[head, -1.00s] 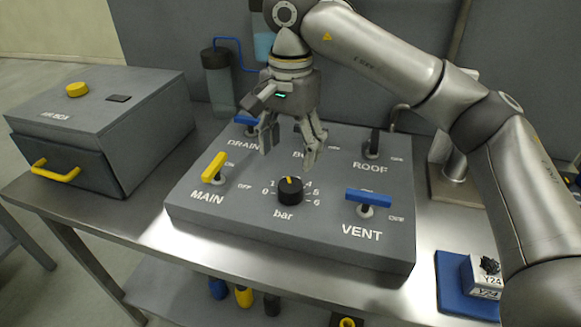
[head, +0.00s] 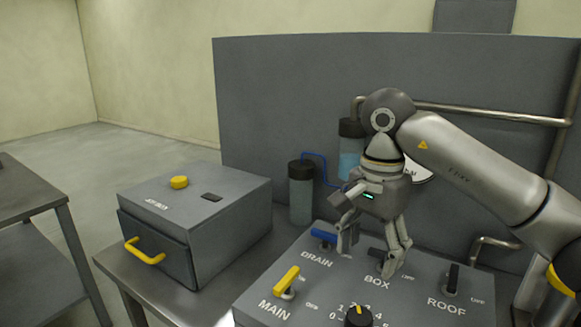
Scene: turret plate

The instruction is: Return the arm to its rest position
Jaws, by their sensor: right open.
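My right arm comes in from the right. Its gripper (head: 372,248) is open and empty, pointing down over the back part of the control panel (head: 410,303), near the BOX lever. The yellow MAIN lever (head: 287,279) and the blue DRAIN lever (head: 324,235) stand to the left of the gripper. The black ROOF lever (head: 453,277) is to its right. The black bar knob (head: 358,317) is partly cut off at the bottom edge. The BOX lever is partly hidden behind the fingers. My left gripper is not in view.
A grey box (head: 232,228) with a yellow handle and button stands left of the panel. Two canisters, one dark (head: 301,192) and one blue (head: 350,160), stand behind. A back wall panel (head: 290,100) and pipes (head: 490,114) bound the rear. Another table (head: 30,195) is at far left.

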